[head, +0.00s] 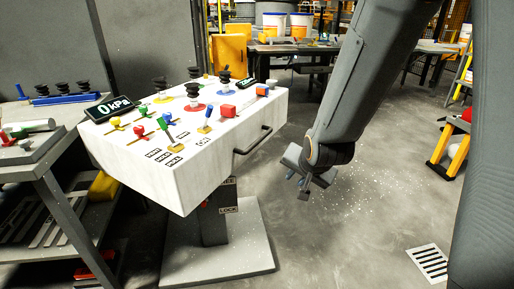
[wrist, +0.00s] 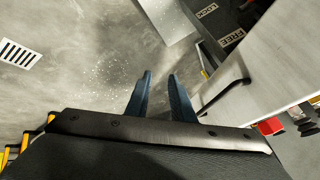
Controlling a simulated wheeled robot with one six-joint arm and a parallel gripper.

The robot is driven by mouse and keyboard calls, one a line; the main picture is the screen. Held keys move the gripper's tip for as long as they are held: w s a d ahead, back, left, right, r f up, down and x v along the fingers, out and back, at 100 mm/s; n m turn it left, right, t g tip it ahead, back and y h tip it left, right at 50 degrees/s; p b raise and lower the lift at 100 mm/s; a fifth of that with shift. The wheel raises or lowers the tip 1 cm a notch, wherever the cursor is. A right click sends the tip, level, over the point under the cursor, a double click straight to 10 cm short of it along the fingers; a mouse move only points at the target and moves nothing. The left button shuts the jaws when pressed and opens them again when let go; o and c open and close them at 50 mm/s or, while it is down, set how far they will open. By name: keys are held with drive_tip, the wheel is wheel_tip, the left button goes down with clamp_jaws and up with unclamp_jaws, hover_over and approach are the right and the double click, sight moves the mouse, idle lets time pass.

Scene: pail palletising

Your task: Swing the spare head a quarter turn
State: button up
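The spare head seems to be the white box (head: 185,165) on a grey pedestal (head: 214,222), with suction cups, coloured levers and a 0 kPa display on top. Its dark bar handle (head: 253,141) is on the side facing my arm. In the wrist view the box (wrist: 285,75) is at the right, and its handle (wrist: 226,97) lies right of my fingers. My gripper (head: 303,188) hangs to the right of the box, apart from the handle. In the wrist view its two fingers (wrist: 161,80) are apart with nothing between them.
A label plate on the pedestal reads FREE and LOCK (wrist: 228,38). A workbench (head: 50,168) with tools stands close at the left. A yellow-legged step (head: 450,145) and a floor drain (head: 429,263) are at the right. The floor around my gripper is clear, with white specks.

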drive_tip(key=w+a+f+m+t+b, duration=0.1)
drive_tip(key=w+a+m+t+b, duration=0.1)
drive_tip(key=w, duration=0.3)
drive_tip(key=w+a+f+m+t+b, duration=0.2)
drive_tip(key=w+t, duration=0.1)
drive_tip(key=w, duration=0.2)
drive_tip(key=m+t+y+b, duration=0.3)
drive_tip(key=m+t+b, duration=0.3)
drive_tip(key=m+t, duration=0.1)
approach(258, 139)
drive_tip(key=x, duration=0.2)
drive_tip(key=shift+f+b+x, duration=0.15)
drive_tip(key=shift+f+x, duration=0.05)
drive_tip(key=shift+x, duration=1.75)
drive_tip(key=shift+f+b+x, duration=0.15)
drive_tip(key=shift+f+x, duration=0.1)
drive_tip(key=shift+x, duration=1.75)
clamp_jaws()
drive_tip(key=shift+a, duration=0.1)
